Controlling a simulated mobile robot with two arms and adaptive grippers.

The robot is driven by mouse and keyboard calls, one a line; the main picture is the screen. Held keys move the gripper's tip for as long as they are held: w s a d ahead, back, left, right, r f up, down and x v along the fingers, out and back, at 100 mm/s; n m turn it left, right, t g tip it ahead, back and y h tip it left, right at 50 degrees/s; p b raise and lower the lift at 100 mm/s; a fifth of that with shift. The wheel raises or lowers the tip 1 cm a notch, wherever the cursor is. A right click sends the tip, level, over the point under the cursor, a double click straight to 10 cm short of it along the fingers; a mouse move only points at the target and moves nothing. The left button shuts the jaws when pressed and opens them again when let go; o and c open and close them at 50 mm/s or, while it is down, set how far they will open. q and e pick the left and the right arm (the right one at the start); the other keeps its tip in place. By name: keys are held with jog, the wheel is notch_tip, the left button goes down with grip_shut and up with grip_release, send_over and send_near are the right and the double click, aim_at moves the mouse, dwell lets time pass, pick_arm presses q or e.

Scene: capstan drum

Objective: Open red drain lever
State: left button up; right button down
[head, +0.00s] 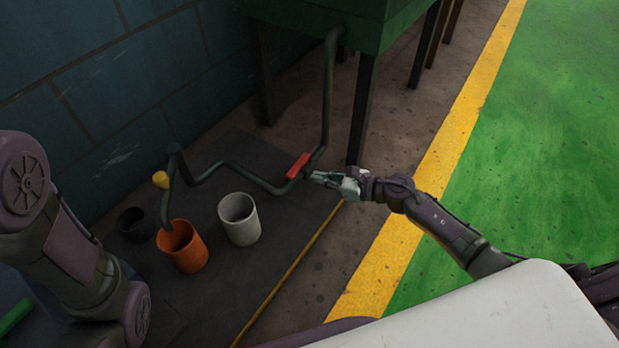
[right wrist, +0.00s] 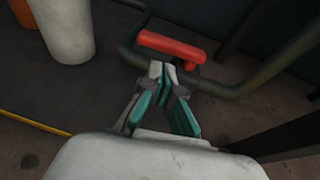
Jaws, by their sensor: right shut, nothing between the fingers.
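The red drain lever (head: 298,165) sits on a dark pipe (head: 240,170) below the green tank (head: 330,22). It also shows in the right wrist view (right wrist: 170,46), as a red bar lying along the pipe. My right gripper (head: 318,178) is shut and empty beside the lever's near right side. In the right wrist view its fingertips (right wrist: 160,70) are just below the lever bar; I cannot tell whether they touch it. My left arm shows at the left, but its gripper is out of view.
An orange cup (head: 183,248) stands under the pipe's outlet, with a white cup (head: 239,219) to its right and a dark cup (head: 135,224) to its left. A yellow valve handle (head: 160,180) is on the pipe. Dark table legs (head: 361,110) stand behind my right gripper.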

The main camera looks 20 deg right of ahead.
aim_at(299, 169)
jog(key=shift+w+a+b, duration=0.45)
jog(key=shift+w+a, duration=0.75)
jog(key=shift+w, duration=0.05)
jog(key=shift+r, duration=0.1)
jog(key=p, duration=0.1)
jog(key=a+m+t+h+p, duration=0.1)
jog(key=p, duration=0.1)
jog(key=shift+w+r, duration=0.25)
jog(key=shift+w, duration=0.05)
jog(key=shift+m+h, duration=0.3)
jog(key=shift+w+f, duration=0.1)
